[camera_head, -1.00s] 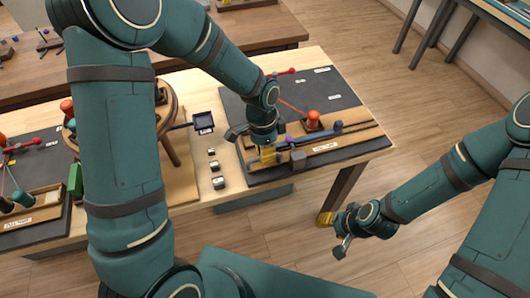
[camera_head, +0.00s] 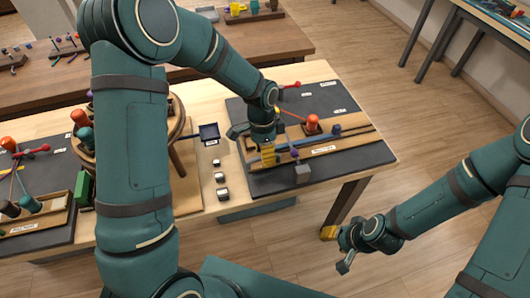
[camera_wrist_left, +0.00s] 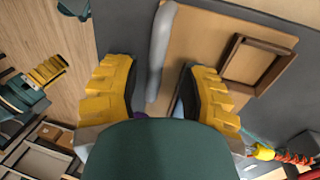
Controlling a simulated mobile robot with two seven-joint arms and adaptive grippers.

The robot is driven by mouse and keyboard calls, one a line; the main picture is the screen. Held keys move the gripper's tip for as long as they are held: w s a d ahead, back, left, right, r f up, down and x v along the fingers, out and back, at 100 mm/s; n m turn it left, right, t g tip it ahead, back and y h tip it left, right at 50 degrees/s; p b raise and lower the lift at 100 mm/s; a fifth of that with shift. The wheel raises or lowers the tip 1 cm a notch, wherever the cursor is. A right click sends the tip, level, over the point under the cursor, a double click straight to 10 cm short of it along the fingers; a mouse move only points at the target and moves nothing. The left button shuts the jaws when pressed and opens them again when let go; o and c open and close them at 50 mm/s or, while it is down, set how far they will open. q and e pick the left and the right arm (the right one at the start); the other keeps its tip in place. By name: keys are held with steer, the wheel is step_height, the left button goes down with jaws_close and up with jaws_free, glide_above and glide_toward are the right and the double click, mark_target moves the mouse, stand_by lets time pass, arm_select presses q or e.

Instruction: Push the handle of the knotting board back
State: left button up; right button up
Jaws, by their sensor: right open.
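The knotting board (camera_head: 335,95) is a dark panel on the right of the table, with a wooden strip (camera_head: 345,145) along its near side. A blue bar (camera_head: 350,132) lies along the strip, and a purple piece (camera_head: 295,154) stands near my left gripper. I cannot tell for certain which part is the handle. My left gripper (camera_head: 268,160) is low over the strip's left end. In the left wrist view its yellow fingers (camera_wrist_left: 160,95) are apart, with a grey bar (camera_wrist_left: 158,45) between them, seemingly not gripped. My right gripper (camera_head: 334,247) is open and empty, off the table's near edge.
Small blocks (camera_head: 221,178) and a dark blue tray (camera_head: 209,132) lie to the left. A round wooden stand (camera_head: 183,140) is partly hidden by my left arm.

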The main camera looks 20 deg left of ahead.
arm_select(q)
steer(key=shift+r, duration=0.15)
step_height(320, 180, up, 12)
steer(key=w+a, duration=0.1)
steer(key=w, duration=0.1)
steer(key=shift+f, duration=0.2)
steer(key=shift+s+a+f, duration=0.1)
stand_by(0.4)
